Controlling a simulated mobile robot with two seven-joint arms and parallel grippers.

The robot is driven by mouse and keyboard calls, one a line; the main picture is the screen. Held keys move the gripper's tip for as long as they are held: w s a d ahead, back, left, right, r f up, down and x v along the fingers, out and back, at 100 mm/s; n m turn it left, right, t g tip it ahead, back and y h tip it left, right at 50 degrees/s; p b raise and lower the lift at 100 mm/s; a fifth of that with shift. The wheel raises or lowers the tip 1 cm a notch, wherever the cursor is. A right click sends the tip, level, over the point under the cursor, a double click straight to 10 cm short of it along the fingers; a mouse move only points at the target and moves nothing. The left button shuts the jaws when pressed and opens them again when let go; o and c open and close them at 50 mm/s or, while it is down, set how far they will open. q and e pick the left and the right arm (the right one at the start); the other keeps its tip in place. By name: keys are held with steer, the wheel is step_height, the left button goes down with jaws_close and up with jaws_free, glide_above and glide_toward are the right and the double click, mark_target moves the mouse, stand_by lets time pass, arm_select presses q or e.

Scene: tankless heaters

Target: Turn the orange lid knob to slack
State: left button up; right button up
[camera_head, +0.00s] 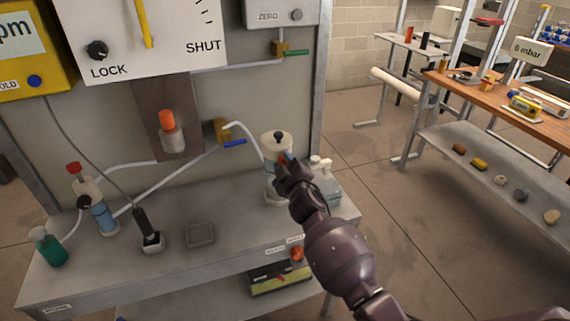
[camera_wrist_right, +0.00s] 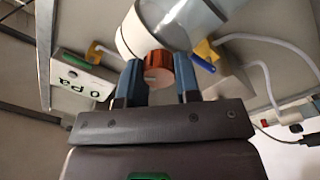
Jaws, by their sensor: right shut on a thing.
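The orange knob (camera_wrist_right: 158,70) shows in the right wrist view on the white lid (camera_wrist_right: 132,36) of a clear cylinder (camera_wrist_right: 192,22). My right gripper (camera_wrist_right: 157,82) has its blue fingers on either side of this knob and is shut on it. In the head view my right gripper (camera_head: 284,163) is at the side of the white-topped cylinder (camera_head: 271,186), just below its black top knob (camera_head: 278,135). There the gripper mostly hides the orange knob. My left gripper is not in view.
The cylinder stands at the right end of a grey bench (camera_head: 225,262). Small white-capped bottles (camera_head: 320,165) stand close to its right. A brass valve with a blue handle (camera_head: 232,143) and a hose are to its left.

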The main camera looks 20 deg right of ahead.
steer(key=n, duration=0.4)
steer(key=shift+n, duration=0.4)
steer(key=n, duration=0.4)
steer(key=shift+n+y, duration=0.3)
steer(key=shift+n, duration=0.1)
steer(key=shift+f, duration=0.1)
steer(key=o, duration=0.9)
steer(key=shift+s, duration=0.1)
steer(key=s, duration=1)
steer(key=shift+s+d+f+p, duration=0.15)
steer(key=shift+s+d+p, duration=0.15)
steer(key=shift+p, duration=0.05)
